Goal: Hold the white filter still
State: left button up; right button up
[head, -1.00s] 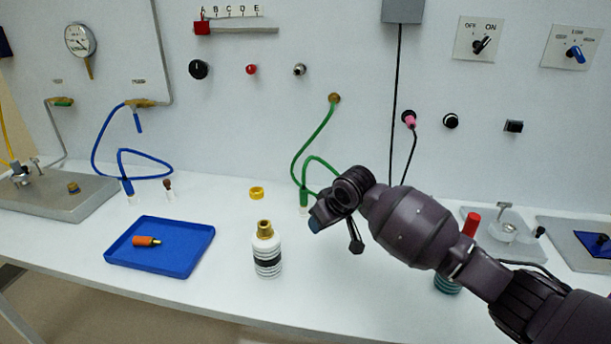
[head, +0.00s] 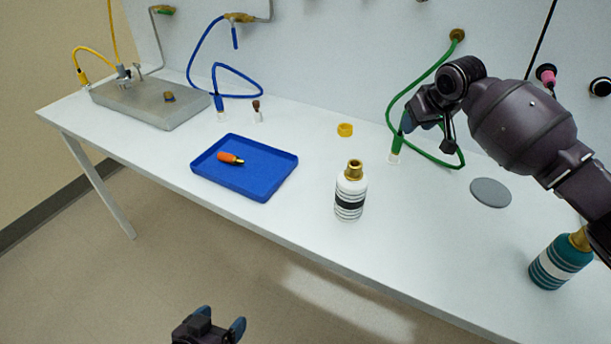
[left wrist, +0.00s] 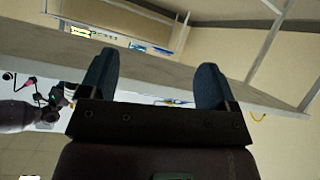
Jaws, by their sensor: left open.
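The white filter (head: 350,205) stands upright on the white bench near its front edge. It has a brass neck, a black band and thin dark rings. My left gripper (head: 222,318) is low in the head view, in front of the bench, open and empty, well apart from the filter. In the left wrist view, its two blue fingers (left wrist: 155,75) are spread wide under the bench edge, and the white filter cannot be made out. My right gripper (head: 428,112) is over the back of the bench by the green hose, away from the filter; its jaws cannot be read.
A blue tray (head: 218,184) with an orange and brass piece (head: 230,159) lies left of the filter. A yellow ring (head: 345,129) is behind it. A teal filter (head: 560,262) and grey disc (head: 491,192) are to the right. Bench around the white filter is clear.

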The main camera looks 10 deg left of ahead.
aim_at(347, 172)
pick_arm(q)
jog(key=w+d+r+n+t+h, duration=0.1)
jog(key=w+d+r+h, duration=0.45)
jog(key=d+r, duration=0.25)
jog(key=w+d+r+n+h, duration=0.1)
jog(key=w+d+r+h, duration=0.4)
jog(key=d+r+h, duration=0.25)
jog(key=w+a+r+m+g, duration=0.2)
jog(key=w+r+m+g, duration=0.3)
jog(key=w+r+m, duration=0.55)
jog(key=w+d+f+m, duration=0.1)
jog(key=d, duration=0.2)
jog(key=w+d+m, duration=0.1)
jog(key=w+d, duration=0.1)
jog(key=d, duration=0.1)
jog(key=w+d+f+m, duration=0.1)
jog(key=d+m, duration=0.1)
jog(key=d, duration=0.1)
jog(key=shift+w+d+f+h, duration=0.2)
jog(key=shift+w+f+h, duration=0.1)
jog(key=shift+w+h, duration=0.1)
jog(key=c, duration=1.1)
jog(key=shift+s+f, duration=0.1)
jog(key=shift+c, duration=0.3)
